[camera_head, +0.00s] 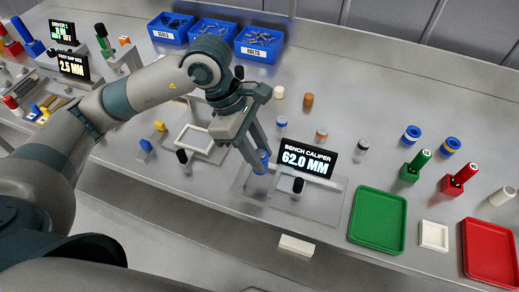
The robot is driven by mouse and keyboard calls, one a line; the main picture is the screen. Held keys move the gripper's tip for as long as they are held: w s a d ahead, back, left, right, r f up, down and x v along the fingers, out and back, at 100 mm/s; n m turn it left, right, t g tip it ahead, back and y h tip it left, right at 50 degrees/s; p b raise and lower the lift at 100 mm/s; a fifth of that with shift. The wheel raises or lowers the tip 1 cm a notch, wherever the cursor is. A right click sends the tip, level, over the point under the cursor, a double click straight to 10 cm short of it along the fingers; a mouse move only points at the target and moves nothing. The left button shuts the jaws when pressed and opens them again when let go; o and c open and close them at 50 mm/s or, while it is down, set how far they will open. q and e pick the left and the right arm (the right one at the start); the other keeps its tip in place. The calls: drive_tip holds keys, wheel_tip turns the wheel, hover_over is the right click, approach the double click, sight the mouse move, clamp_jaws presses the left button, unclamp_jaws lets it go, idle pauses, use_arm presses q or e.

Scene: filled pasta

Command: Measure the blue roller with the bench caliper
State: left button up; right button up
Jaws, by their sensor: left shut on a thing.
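The blue roller (262,162) is upright over the left part of the bench caliper (322,205), a flat plate with a dark knob (298,185). The caliper's black display (306,161) behind it reads 62.0 MM. My left gripper (261,152) points down and is shut on the blue roller. Its fingers hide part of the roller, and I cannot tell whether the roller touches the caliper jaws. My right gripper is out of view.
Blue bins (258,52) stand at the back. Several small cylinders stand behind the caliper. A white frame (194,139) lies left of it.

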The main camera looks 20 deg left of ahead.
use_arm(q)
drive_tip(key=shift+f+b, duration=0.85)
drive_tip(key=shift+f, duration=1.85)
drive_tip(key=shift+f+b, duration=0.55)
drive_tip(key=shift+b, duration=0.15)
drive_tip(key=o, duration=1.2)
